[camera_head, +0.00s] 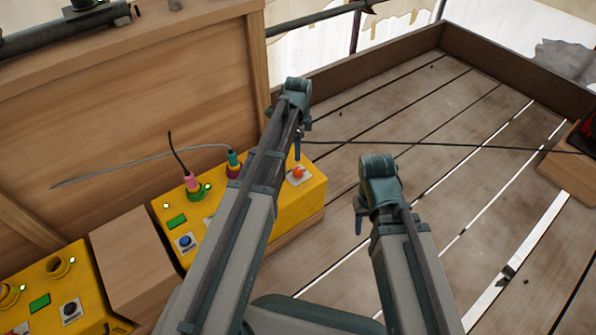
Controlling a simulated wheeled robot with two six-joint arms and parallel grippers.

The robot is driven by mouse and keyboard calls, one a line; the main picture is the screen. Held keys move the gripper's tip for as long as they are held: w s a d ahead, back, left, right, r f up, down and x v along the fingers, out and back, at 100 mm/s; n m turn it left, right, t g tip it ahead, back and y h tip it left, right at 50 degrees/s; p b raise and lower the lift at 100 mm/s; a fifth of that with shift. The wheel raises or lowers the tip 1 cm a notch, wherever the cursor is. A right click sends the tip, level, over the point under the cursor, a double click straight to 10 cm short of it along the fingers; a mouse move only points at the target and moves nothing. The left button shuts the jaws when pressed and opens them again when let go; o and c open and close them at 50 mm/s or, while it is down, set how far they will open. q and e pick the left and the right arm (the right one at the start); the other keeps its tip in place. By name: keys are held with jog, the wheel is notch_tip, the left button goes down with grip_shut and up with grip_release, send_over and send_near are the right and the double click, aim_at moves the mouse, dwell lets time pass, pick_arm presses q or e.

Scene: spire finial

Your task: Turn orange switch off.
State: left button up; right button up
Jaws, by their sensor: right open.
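The orange switch (297,173) is a round orange knob on a pale plate, at the right end of a yellow control box (313,200). My left arm crosses in front of this box. Its gripper (298,147) hangs just above and beyond the orange switch in the picture, apart from it as far as I can see; its jaws are too small to read. My right gripper (361,214) points down over the plank floor, to the right of the box. It is open, and nothing shows in it.
The yellow box also has a blue button (184,241) and plugs, a pink one (192,184) among them, with cables. A second yellow box (62,290) and a wooden block (135,262) stand left. A thin cable runs right across the floor. The plank floor is mostly clear.

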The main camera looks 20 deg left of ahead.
aim_at(298, 170)
pick_arm(q)
jog(key=f+b, duration=0.3)
jog(key=f, duration=0.1)
jog(key=f+b, duration=0.8)
jog(key=shift+w, duration=0.25)
jog(key=shift+r, duration=0.1)
grip_shut()
